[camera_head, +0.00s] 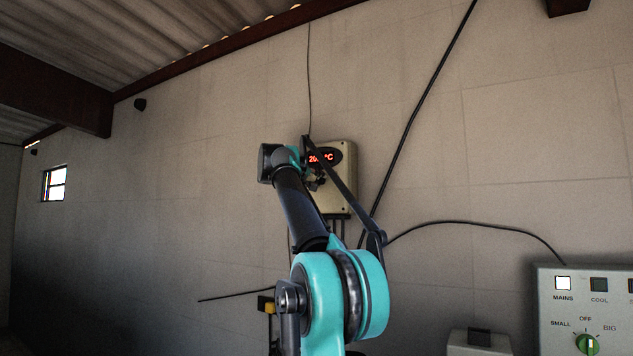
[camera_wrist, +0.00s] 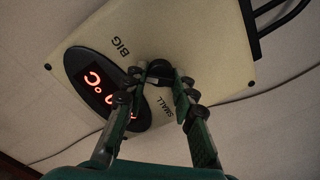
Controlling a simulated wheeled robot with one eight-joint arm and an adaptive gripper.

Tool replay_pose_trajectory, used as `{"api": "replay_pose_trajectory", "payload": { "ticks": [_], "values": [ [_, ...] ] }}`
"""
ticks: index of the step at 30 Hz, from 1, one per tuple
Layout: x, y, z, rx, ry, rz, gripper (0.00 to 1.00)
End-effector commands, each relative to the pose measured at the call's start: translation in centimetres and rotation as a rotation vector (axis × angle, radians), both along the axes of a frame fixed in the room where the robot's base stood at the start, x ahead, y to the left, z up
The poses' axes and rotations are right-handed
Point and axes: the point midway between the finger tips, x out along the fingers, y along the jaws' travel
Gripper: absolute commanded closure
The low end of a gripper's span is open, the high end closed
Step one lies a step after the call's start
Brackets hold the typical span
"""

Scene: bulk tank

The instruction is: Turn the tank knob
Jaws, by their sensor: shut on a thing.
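A beige control box with a red digital temperature display hangs on the wall in the head view (camera_head: 346,162); my arm covers part of it. The box also fills much of the wrist view (camera_wrist: 215,45), turned at an angle, with the words BIG and SMALL on its face. A dark round tank knob (camera_wrist: 159,70) sits between those words. My gripper (camera_wrist: 161,80) has its two green fingers shut on the knob, one on each side. In the head view, my gripper (camera_head: 314,181) is small and reaches the box's front; the knob cannot be made out there.
A grey panel (camera_head: 555,315) with MAINS and COOL buttons and a green knob (camera_head: 587,345) marked SMALL, OFF and BIG is at the lower right. Black cables (camera_head: 422,105) run along the wall. A small window (camera_head: 54,184) is at the far left.

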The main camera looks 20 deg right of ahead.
Motion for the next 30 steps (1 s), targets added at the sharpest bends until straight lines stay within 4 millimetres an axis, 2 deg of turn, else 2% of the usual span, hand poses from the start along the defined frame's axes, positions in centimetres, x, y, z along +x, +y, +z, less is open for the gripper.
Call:
{"api": "replay_pose_trajectory", "payload": {
  "ticks": [9,25,26,30],
  "values": [
    [-0.04,-0.02,-0.11,0.073,-0.089,-0.001,1.00],
    [-0.03,-0.01,-0.08,0.085,-0.105,-0.001,1.00],
    [-0.02,-0.01,-0.08,0.085,-0.105,-0.001,0.70],
    [-0.02,-0.01,-0.05,0.084,-0.104,-0.001,0.53]
  ]
}}
